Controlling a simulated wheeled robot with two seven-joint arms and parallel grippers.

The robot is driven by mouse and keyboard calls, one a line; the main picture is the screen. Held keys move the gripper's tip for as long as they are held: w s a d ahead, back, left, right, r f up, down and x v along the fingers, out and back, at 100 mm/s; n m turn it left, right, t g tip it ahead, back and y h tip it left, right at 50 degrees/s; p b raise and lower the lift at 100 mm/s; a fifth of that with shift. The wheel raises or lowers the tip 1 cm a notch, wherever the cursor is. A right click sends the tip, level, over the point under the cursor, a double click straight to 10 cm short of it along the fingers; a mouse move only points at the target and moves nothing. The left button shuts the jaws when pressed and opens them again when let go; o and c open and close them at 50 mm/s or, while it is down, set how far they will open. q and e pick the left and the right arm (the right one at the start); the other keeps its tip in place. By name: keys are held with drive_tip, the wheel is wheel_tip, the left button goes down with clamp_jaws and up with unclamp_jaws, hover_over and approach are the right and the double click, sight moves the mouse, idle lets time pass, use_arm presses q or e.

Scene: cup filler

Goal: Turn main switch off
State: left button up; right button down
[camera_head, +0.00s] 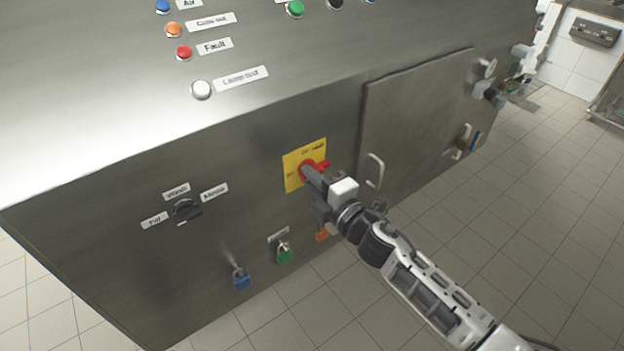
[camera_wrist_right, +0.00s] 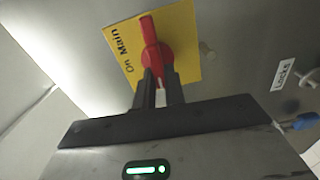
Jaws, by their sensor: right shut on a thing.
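The main switch is a red rotary handle (camera_head: 321,166) on a yellow plate (camera_head: 292,160) on the front of the steel cabinet. My right gripper (camera_head: 308,171) is at the switch, shut on the red handle. In the right wrist view the red handle (camera_wrist_right: 151,45) sits between the two dark fingers of the gripper (camera_wrist_right: 158,86), on the yellow plate (camera_wrist_right: 184,38) with the words "Main" and "On". The fingers hide part of the handle. My left gripper is not in view.
A black selector knob (camera_head: 185,210) is left of the switch. Blue (camera_head: 242,279) and green (camera_head: 285,254) padlocks hang below. A door (camera_head: 415,120) with a handle (camera_head: 376,171) is to the right. The tiled floor (camera_head: 520,235) in front is clear.

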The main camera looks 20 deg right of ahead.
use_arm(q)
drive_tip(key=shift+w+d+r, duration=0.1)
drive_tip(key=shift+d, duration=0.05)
use_arm(e)
drive_tip(key=shift+f+n, duration=0.15)
drive_tip(key=shift+n, duration=0.25)
drive_tip(key=c, duration=1.5)
unclamp_jaws()
drive_tip(key=shift+o, duration=0.2)
use_arm(q)
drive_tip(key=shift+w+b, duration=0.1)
drive_tip(key=shift+b, duration=0.35)
use_arm(e)
drive_tip(key=v, duration=1.6)
